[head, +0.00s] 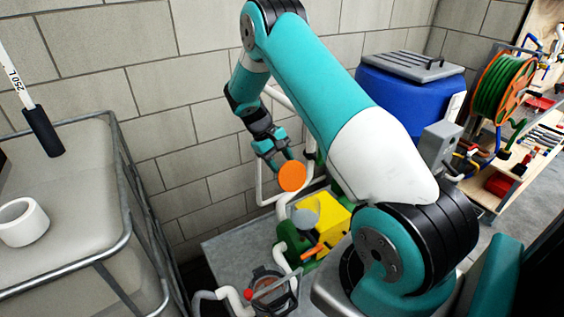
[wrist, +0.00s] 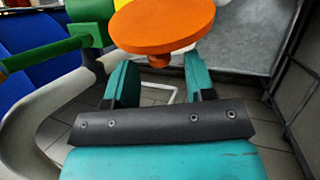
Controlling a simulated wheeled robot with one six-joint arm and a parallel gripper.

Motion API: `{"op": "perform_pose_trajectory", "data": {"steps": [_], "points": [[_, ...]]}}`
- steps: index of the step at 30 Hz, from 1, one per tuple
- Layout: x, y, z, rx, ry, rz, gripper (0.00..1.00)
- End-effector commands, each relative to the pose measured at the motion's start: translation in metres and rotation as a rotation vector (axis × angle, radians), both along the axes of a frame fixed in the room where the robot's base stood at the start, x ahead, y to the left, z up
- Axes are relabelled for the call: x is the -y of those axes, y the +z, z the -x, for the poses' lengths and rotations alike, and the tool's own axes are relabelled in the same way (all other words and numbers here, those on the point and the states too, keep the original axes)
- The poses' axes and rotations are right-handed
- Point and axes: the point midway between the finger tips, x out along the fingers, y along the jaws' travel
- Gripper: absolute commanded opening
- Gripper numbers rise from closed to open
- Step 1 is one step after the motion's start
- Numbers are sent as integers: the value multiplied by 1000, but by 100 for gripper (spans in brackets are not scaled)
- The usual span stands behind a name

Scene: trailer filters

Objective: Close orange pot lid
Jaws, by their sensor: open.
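The orange round lid (head: 292,176) shows as a flat disc right by the fingertips of my gripper (head: 281,163), above the yellow and green equipment. In the wrist view the orange disc (wrist: 163,24) fills the top middle, with a short orange stub on its near side. My gripper's two teal fingers (wrist: 158,82) are apart, one on each side below the disc, and the stub lies toward the gap between them. I cannot tell whether the fingers touch it. What the lid is attached to is hidden.
A round vessel with a reddish inside (head: 268,281) sits low on the grey platform, among white pipes (head: 232,300). Yellow equipment (head: 334,229) stands beside it. A caged tank (head: 60,185) is at left, a blue barrel (head: 405,95) behind right, and a block wall behind.

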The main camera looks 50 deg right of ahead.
Motion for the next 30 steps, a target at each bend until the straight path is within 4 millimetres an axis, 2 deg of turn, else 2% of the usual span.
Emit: {"op": "perform_pose_trajectory", "data": {"steps": [5, 13, 18, 20, 26, 30], "points": [[2, -9, 5, 0, 0, -1, 50], [2, -11, 5, 1, -1, 0, 50], [2, -10, 5, 1, 0, 0, 11], [2, -10, 5, 1, 0, 0, 0], [0, -10, 3, 6, 4, 1, 0], [-10, -9, -6, 32, 21, 7, 0]]}}
